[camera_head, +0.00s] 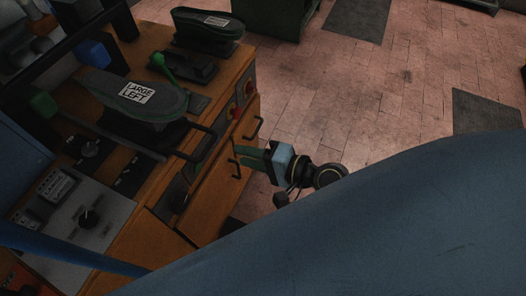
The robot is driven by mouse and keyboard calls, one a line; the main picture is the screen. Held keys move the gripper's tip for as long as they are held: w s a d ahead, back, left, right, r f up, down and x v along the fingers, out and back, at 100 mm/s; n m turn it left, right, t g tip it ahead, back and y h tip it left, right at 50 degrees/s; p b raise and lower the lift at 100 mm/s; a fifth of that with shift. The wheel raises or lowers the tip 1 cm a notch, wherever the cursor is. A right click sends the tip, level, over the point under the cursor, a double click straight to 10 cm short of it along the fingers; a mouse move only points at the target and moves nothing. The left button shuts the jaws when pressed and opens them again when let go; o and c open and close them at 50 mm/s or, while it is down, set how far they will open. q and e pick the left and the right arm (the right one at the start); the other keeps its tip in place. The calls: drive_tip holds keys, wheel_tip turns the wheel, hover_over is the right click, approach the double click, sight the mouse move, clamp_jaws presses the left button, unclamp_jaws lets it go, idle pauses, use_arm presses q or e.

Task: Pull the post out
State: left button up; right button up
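The heel press (214,120) is an orange-brown cabinet at the left. A dark shoe-shaped form labelled "LARGE LEFT" (172,97) sits on it, with a dark support under it, mostly hidden. A second dark form (207,24) with a label stands farther back. I cannot tell which part is the post. My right gripper (248,156), with green fingers, is at the cabinet's front, near the lower black handle (236,170). I cannot tell whether it touches the handle or how wide its fingers are. My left gripper is not in view.
A green lever (164,67) and red buttons (249,86) are on the press. A control panel (85,215) with dark knobs is at lower left. Another black handle (256,130) is on the front. Brick-patterned floor (350,95) right of the press is mostly clear.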

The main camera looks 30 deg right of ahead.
drive_tip(key=shift+b+v, duration=0.4)
drive_tip(key=shift+v, duration=1.65)
drive_tip(key=s+d+f+n+g+h, duration=0.1)
drive_tip(key=d+f+n+h, duration=0.15)
drive_tip(key=f, duration=0.65)
drive_tip(key=s+d+f+n+g+h, duration=0.15)
drive_tip(key=d+f, duration=0.25)
drive_tip(key=f, duration=0.5)
drive_tip(key=s+d+f+n+g+h, duration=0.1)
drive_tip(key=s+d+f+h, duration=0.2)
drive_tip(key=f, duration=0.6)
drive_tip(key=s+f+n+g+h, duration=0.1)
drive_tip(key=s+f+n+g, duration=0.3)
drive_tip(key=s+f, duration=0.4)
drive_tip(key=s+f+n+g+h, duration=0.1)
drive_tip(key=s+f+n+g, duration=0.2)
drive_tip(key=s+f, duration=0.6)
drive_tip(key=s+a, duration=0.1)
drive_tip(key=s, duration=0.5)
drive_tip(key=shift+f+n+g+h, duration=0.3)
drive_tip(key=shift+f+n+g, duration=0.05)
drive_tip(key=shift+n, duration=0.05)
